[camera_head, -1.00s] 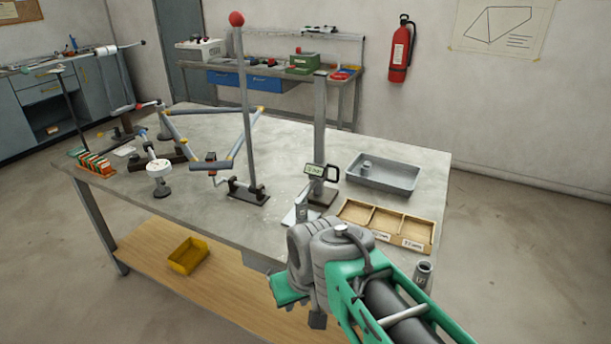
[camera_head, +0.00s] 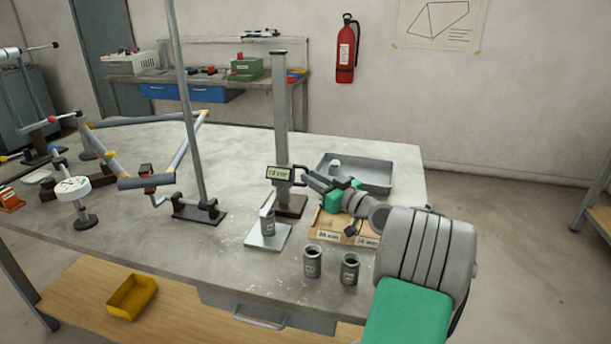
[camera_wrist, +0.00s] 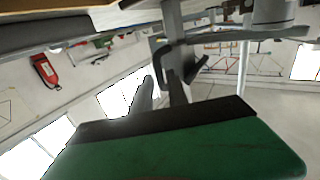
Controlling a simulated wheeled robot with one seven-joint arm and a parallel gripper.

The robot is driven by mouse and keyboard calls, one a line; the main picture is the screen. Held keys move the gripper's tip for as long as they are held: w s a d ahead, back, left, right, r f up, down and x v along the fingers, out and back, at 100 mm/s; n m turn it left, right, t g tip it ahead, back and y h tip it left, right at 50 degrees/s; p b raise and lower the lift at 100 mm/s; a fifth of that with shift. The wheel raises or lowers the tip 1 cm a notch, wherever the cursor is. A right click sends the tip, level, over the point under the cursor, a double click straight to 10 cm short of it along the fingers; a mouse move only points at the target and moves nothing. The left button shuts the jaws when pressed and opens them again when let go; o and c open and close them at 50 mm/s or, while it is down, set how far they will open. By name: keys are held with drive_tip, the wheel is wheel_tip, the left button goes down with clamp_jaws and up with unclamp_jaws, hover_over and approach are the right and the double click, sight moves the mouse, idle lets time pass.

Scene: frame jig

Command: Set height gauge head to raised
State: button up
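The height gauge stands on the workbench as an upright grey column (camera_head: 281,105) on a dark base (camera_head: 291,208). Its head (camera_head: 279,174), with a small lit display, sits low on the column, just above the base. A dark handle (camera_head: 300,170) sticks out from the head's right side; it also shows as a black bracket in the wrist view (camera_wrist: 163,60). My gripper (camera_head: 311,181) is at the handle, coming from the right. In the wrist view its two fingers (camera_wrist: 162,82) are apart with a gap between them. I cannot tell whether they touch the handle.
A grey tray (camera_head: 377,188) and a wooden divided box (camera_head: 325,226) lie near my arm. A post (camera_head: 192,120) rises to the left.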

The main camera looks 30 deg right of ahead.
drive_tip(key=shift+w+a, duration=0.2)
drive_tip(key=shift+w, duration=1.15)
drive_tip(key=shift+c, duration=0.6)
clamp_jaws()
